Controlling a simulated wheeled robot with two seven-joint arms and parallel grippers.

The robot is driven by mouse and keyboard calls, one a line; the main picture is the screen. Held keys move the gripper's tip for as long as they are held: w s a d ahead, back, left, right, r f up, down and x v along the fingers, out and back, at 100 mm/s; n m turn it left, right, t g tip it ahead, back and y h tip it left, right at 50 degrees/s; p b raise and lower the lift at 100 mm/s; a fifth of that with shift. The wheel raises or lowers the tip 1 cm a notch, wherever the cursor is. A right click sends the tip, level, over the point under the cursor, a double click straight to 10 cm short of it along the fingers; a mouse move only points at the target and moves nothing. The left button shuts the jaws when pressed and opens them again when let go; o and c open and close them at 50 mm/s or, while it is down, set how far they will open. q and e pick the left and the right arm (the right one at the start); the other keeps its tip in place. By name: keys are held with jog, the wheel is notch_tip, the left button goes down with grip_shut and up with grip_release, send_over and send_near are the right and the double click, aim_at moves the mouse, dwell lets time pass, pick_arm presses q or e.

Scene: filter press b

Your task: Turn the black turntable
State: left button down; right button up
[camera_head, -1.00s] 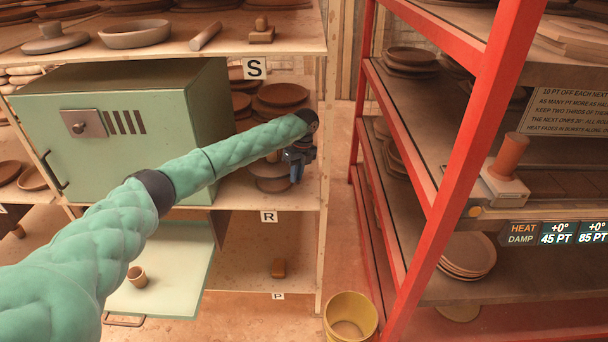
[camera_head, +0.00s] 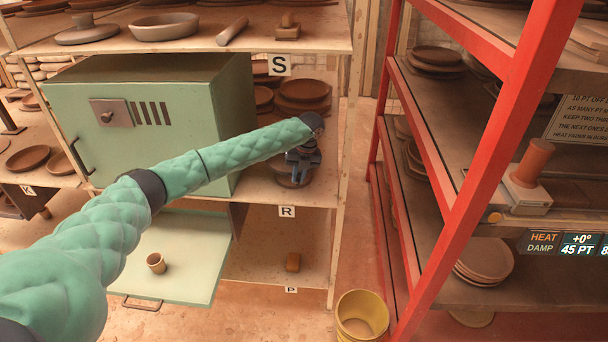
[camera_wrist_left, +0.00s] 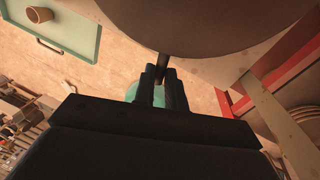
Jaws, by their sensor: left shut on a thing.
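The turntable (camera_head: 290,182) is a dark round wheel head on the shelf marked R, beside the green cabinet, and my left gripper partly hides it. In the left wrist view its broad disc (camera_wrist_left: 215,22) fills the top of the picture. A dark peg (camera_wrist_left: 162,64) shows at the disc's edge. My left gripper (camera_head: 304,160) is at the turntable's near side. In the left wrist view the left gripper's fingers (camera_wrist_left: 163,82) are shut on the peg. My right gripper is not in view.
The green cabinet (camera_head: 150,120) stands left of the turntable, its lowered pale door (camera_head: 190,255) holding a small cup (camera_head: 156,263). Stacked dishes (camera_head: 303,92) sit behind. A red rack (camera_head: 480,170) stands at right, with a yellow bucket (camera_head: 362,318) on the floor.

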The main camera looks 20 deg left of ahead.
pick_arm(q)
jog(key=shift+s+a+r+m, duration=0.1)
jog(key=shift+s+a+m, duration=0.1)
jog(key=shift+a+m, duration=0.35)
jog(key=shift+s+a+m, duration=0.2)
jog(key=shift+a+m, duration=0.25)
jog(key=shift+a, duration=0.1)
jog(key=shift+a, duration=0.1)
jog(key=c, duration=1.5)
grip_release()
jog(key=shift+o, duration=0.2)
